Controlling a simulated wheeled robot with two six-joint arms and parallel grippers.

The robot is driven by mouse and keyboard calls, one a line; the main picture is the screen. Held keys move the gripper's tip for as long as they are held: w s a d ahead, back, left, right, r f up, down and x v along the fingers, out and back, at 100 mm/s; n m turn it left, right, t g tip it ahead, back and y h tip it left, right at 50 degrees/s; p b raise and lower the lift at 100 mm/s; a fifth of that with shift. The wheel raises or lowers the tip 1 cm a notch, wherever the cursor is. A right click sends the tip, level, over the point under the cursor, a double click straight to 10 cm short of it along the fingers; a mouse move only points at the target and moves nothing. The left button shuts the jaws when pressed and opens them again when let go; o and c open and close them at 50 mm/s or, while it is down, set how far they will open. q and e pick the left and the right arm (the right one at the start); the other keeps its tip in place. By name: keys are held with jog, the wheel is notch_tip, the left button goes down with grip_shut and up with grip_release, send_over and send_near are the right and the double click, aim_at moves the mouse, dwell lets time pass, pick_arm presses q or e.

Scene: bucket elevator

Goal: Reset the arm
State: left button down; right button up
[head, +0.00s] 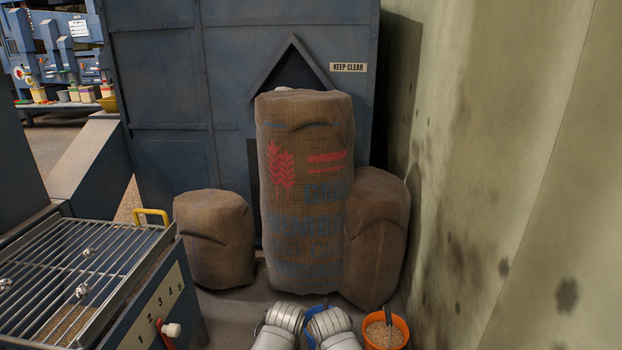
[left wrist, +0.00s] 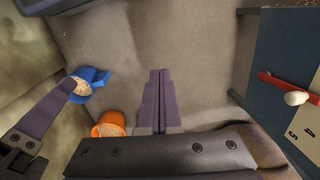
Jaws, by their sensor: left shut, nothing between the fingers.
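My left gripper (left wrist: 158,74) is in the left wrist view, its two purple-grey fingers pressed together with nothing between them, above the bare floor. My right gripper (left wrist: 72,86) comes in from the left of that view; its tip overlaps the blue bucket (left wrist: 97,75), and I cannot tell its jaw state or whether it touches the bucket. In the head view only pale links of my two arms show at the bottom centre; both grippers are out of that view.
An orange bucket (head: 401,325) of grain stands right of the blue bucket (head: 309,313). Burlap sacks (head: 305,190) lean before a blue cabinet (head: 165,95). A grated hopper (head: 165,240) with a numbered lever (head: 172,330) is at left; a stained wall (head: 500,180) is at right.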

pick_arm(q)
notch_tip(320, 180, up, 35)
jog(key=s+d+m+p, duration=0.1)
jog(key=m+p, duration=0.1)
jog(key=p, duration=3.3)
jog(key=shift+s, duration=0.3)
